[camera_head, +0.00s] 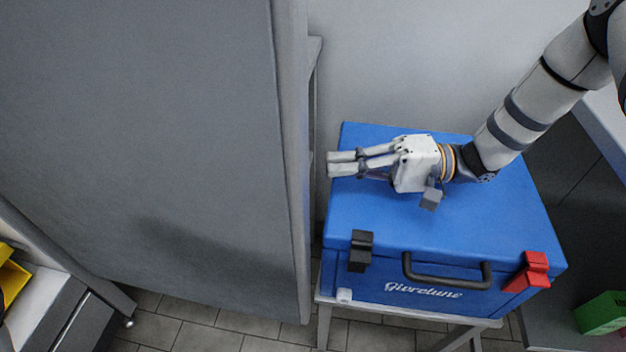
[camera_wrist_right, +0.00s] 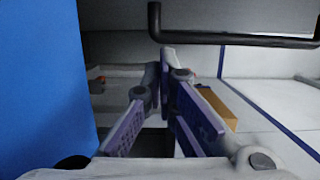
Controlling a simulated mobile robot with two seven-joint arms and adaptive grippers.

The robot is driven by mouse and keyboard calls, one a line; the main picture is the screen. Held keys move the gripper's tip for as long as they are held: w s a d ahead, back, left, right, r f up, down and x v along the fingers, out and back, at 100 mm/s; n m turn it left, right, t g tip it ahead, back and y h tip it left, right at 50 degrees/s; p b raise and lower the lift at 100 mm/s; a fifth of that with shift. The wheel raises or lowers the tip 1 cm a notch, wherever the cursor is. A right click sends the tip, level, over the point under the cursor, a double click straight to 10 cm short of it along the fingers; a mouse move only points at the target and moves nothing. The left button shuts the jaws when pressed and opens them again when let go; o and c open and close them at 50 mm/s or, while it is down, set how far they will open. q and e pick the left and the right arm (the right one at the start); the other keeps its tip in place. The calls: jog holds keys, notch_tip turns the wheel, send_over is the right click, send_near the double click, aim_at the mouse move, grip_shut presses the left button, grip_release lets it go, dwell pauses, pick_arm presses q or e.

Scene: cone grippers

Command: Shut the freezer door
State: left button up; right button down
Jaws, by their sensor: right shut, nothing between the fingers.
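A tall grey panel (camera_head: 150,130) fills the left of the head view, with a pale right edge. It may be the freezer door, but whether it stands open cannot be told. My right gripper (camera_head: 332,163) is shut and empty, pointing left over the left end of a blue box; its tips stop short of the panel's edge in the picture. The fingers also show in the right wrist view (camera_wrist_right: 165,125), below a dark bar handle (camera_wrist_right: 235,40) on a grey surface. The handle is apart from the fingers. My left gripper is out of view.
The blue box (camera_head: 430,228), lid down, stands on a light stand under my right arm. It has a black latch (camera_head: 361,250) and a red latch (camera_head: 530,270). A green box (camera_head: 601,313) lies at right. Tiled floor (camera_head: 212,318) shows at the bottom.

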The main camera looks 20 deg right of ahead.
jog(key=s+a, duration=0.1)
jog(key=a, duration=0.5)
jog(key=shift+s+p, duration=0.35)
